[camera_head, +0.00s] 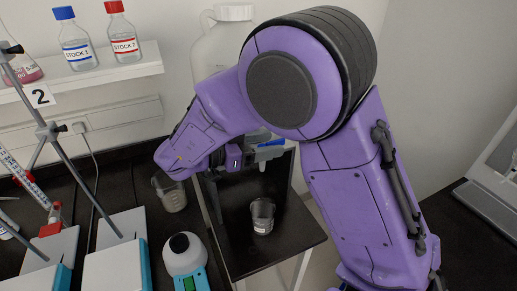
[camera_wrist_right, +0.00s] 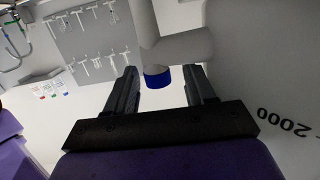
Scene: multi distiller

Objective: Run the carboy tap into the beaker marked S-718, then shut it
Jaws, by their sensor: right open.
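The white carboy (camera_head: 212,52) stands at the back, mostly hidden behind my right arm. Its tap shows a blue part (camera_head: 270,143) and a pale spout just below my arm. A beaker (camera_head: 262,212) with a white label stands on the dark platform below the spout; its label is too small to read. Another beaker (camera_head: 172,192) stands on the bench to the left. My right gripper (camera_head: 247,153) is at the tap. In the right wrist view its fingers (camera_wrist_right: 160,80) are open, with the blue tap end (camera_wrist_right: 157,77) between them, apart from both fingers. My left gripper is out of view.
Stirrer plates (camera_head: 115,262) and stand rods fill the left bench. A shelf (camera_head: 90,82) holds the STOCK bottles. The platform's front right is bare.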

